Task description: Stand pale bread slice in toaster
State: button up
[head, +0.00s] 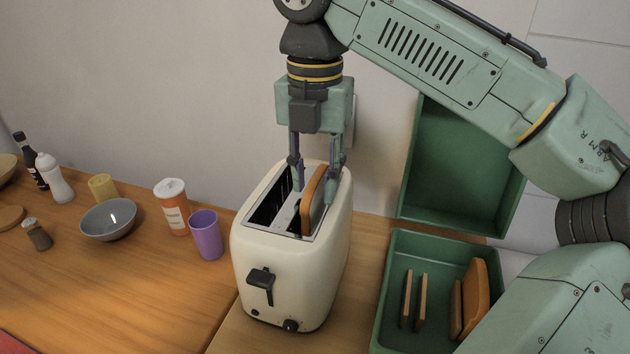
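The cream toaster (290,270) stands upright on the counter, with two long slots in its top. A bread slice (312,208) with an orange-brown crust stands on edge in the right slot, its upper part above the toaster top. Its lower part is hidden, and I cannot tell how pale its faces are. My gripper (315,190) points straight down over the toaster. Its fingers are apart, one on each side of the slice, and look open. The left slot (268,207) looks empty.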

notch_tip(320, 180, up, 11)
jog(key=p, duration=0.3)
jog(key=shift+f, duration=0.1)
